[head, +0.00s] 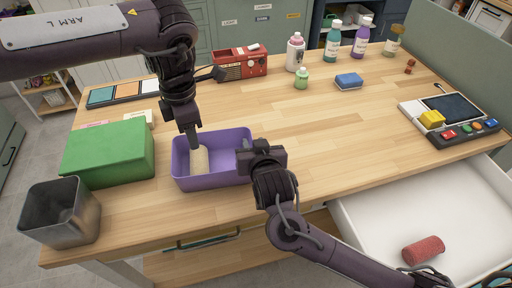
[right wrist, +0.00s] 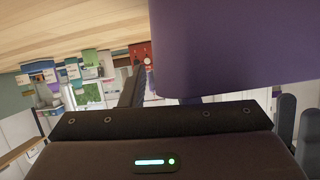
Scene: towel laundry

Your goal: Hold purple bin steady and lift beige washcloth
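The purple bin (head: 212,180) stands upright on the table near its front edge. The beige washcloth (head: 200,161) is inside it, toward the left part. My left gripper (head: 194,141) points down into the bin, its tip at the top of the washcloth; whether its fingers are closed on the cloth is not clear. My right gripper (head: 247,148) is at the bin's right wall. In the right wrist view the purple bin wall (right wrist: 235,45) fills the upper right, close to the camera, and hides part of the fingers, so their grip cannot be told.
A green box (head: 108,153) and a grey metal container (head: 62,212) stand left of the bin. A red radio (head: 240,64), several bottles and a blue sponge (head: 348,80) are farther back. An open drawer (head: 375,222) holds a red roll (head: 423,249). The table's middle is clear.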

